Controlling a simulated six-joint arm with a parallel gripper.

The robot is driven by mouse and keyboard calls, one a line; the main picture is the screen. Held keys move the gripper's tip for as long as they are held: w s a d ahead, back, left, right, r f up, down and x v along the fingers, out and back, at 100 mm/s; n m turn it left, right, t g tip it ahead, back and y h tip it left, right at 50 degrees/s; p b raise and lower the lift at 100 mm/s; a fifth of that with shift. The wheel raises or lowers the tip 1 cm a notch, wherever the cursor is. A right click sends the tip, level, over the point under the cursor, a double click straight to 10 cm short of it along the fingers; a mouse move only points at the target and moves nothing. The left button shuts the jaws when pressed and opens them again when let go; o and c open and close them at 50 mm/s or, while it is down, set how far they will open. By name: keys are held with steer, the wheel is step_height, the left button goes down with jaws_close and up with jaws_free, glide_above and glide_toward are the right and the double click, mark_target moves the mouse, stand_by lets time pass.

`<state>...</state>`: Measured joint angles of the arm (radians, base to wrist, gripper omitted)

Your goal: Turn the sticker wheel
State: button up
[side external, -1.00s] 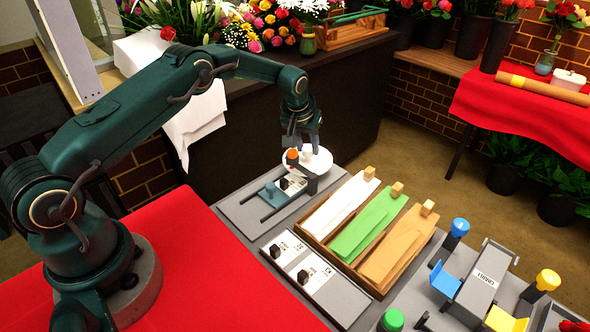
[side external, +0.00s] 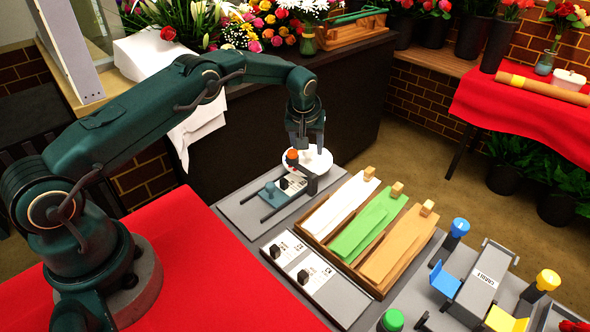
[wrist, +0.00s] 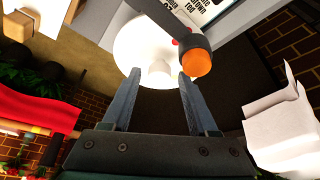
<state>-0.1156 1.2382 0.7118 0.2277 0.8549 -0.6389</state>
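The sticker wheel (side external: 322,164) is a round white disc with a raised white knob at its middle, at the far end of a grey board. It also shows in the wrist view (wrist: 130,50), its knob (wrist: 160,74) standing out toward me. My gripper (side external: 305,148) points down over the wheel, and partly hides it in the side view. In the wrist view my gripper (wrist: 160,77) is open, one finger on either side of the knob, with a visible gap at each side. I cannot tell how far down the fingertips reach along the knob.
A dark arm with an orange cap (wrist: 197,63) reaches over the wheel's edge, close to my right finger in the wrist view. A wooden tray (side external: 318,243) of white, green and tan strips stands beside it. A dark counter (side external: 350,100) stands behind.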

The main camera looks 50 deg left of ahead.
stand_by(0.3)
steer(key=shift+v, duration=2.55)
step_height(320, 180, up, 7)
steer(key=t, duration=0.2)
glide_above(306, 165)
step_height(306, 165, up, 6)
steer(key=s+d, duration=0.1)
steer(key=d, duration=0.1)
steer(key=s+d+r+m+t, duration=0.2)
steer(key=s+r, duration=0.6)
steer(key=s, duration=0.1)
steer(key=s+d+m+h, duration=0.1)
steer(key=s+d+m, duration=0.1)
steer(key=s, duration=0.8)
steer(key=s+d+f+m+g+h, duration=0.1)
steer(key=s+d+f+m+g, duration=0.1)
steer(key=s+f, duration=0.5)
steer(key=s+m, duration=0.1)
steer(key=s, duration=0.2)
steer(key=shift+s, duration=0.2)
